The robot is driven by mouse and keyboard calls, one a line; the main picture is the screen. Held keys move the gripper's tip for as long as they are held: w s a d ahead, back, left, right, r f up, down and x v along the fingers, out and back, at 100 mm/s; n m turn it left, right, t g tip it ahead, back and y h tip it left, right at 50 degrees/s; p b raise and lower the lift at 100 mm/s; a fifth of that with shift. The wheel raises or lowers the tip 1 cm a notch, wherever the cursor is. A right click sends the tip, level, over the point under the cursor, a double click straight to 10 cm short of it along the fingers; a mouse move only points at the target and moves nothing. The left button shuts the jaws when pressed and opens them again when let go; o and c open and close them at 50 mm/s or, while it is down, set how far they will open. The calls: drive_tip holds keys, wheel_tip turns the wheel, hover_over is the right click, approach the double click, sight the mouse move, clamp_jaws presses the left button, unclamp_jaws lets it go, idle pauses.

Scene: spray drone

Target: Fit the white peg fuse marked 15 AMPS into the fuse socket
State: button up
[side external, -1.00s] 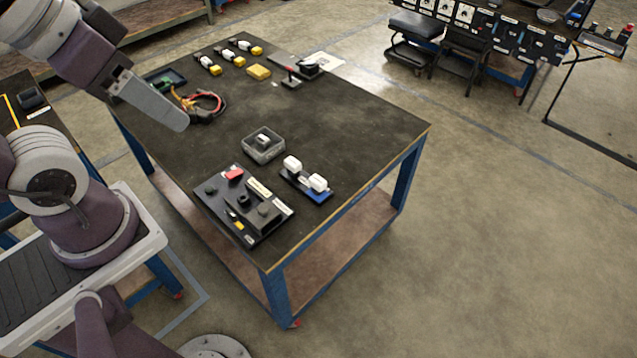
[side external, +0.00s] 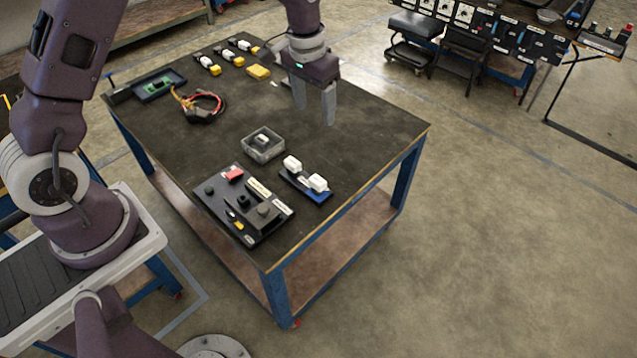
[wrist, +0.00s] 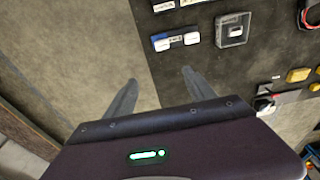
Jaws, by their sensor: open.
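Two white peg fuses, the rear one (side external: 292,163) and the front one (side external: 318,183), stand on a blue-edged holder (side external: 299,186) near the table's right edge. In the wrist view they are at the top middle, one left (wrist: 161,43) and one right (wrist: 191,38). The 15 AMPS marking is too small to read. A black panel (side external: 223,207) with several fittings lies left of the holder; I cannot tell which fitting is the fuse socket. My gripper (side external: 314,115) is open and empty above the table, behind the holder; both fingers show in the wrist view (wrist: 159,78).
A clear box (side external: 263,150) with a white-topped piece inside stands behind the holder. Wires (side external: 203,107), a green board in a tray (side external: 159,84), yellow-and-white connectors (side external: 241,45) and a yellow block (side external: 258,71) are farther back. The table's middle right is clear.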

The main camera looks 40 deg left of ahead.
drive_tip(key=g, duration=0.1)
approach(318, 180)
drive_tip(key=shift+w, duration=0.1)
drive_tip(key=shift+f, duration=0.15)
drive_tip(key=shift+f, duration=4.45)
clamp_jaws()
drive_tip(key=shift+r, duration=0.15)
drive_tip(key=shift+r, duration=2.85)
